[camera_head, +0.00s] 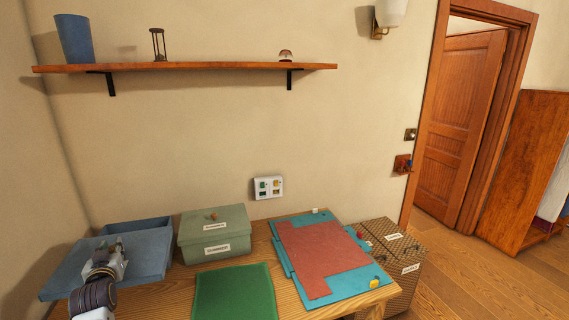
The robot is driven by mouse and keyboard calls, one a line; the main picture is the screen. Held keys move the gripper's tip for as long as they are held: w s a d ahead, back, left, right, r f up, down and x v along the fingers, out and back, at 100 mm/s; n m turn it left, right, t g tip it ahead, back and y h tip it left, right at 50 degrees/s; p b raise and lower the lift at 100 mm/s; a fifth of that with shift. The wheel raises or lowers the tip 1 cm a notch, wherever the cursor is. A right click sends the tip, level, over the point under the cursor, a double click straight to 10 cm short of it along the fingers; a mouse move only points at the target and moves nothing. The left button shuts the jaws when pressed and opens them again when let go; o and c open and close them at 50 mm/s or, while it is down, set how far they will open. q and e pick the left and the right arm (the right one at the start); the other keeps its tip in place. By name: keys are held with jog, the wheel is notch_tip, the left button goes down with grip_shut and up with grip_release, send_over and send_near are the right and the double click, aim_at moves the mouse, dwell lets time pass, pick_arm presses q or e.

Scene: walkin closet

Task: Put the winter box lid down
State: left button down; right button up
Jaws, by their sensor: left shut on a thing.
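A blue lid (64,276) is at the left end of the wooden table. My left gripper (113,254) is shut on it, near its middle, and covers part of it. A blue box (138,226) shows behind the lid, its back rim and part of its inside in sight. The lid overlaps the front of this box in the picture; I cannot tell whether they touch. No winter label can be read on either. My right gripper is not in view.
A green lidded box (205,244) labelled summer stands right of the blue box. A green mat (234,292) and a teal board (375,285) with a red sheet (322,262) cover the table. A patterned box (398,252) stands at the right. A shelf (190,67) hangs above.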

pick_arm(q)
jog(key=shift+w+a+r, duration=0.1)
jog(key=shift+r, duration=0.45)
jog(key=r, duration=0.1)
jog(key=d+r, duration=0.1)
jog(key=r, duration=0.1)
jog(key=shift+d, duration=0.15)
jog(key=w+d+r+m+t+h, duration=0.1)
jog(key=d+r+m+h, duration=0.3)
jog(key=d, duration=0.6)
jog(key=s+d+f+h, duration=0.2)
jog(key=d+f, duration=0.4)
jog(key=d, duration=0.5)
jog(key=s+d+f+m+h, duration=0.1)
jog(key=s+d+f, duration=0.3)
jog(key=f, duration=0.5)
jog(key=s+d+f+t, duration=0.1)
jog(key=s+d+f, duration=0.3)
jog(key=s+f, duration=0.3)
notch_tip(320, 180, down, 3)
jog(key=shift+s+d+r+m+h, duration=0.1)
jog(key=shift+s+d+m+h, duration=0.1)
jog(key=shift+m+h, duration=0.2)
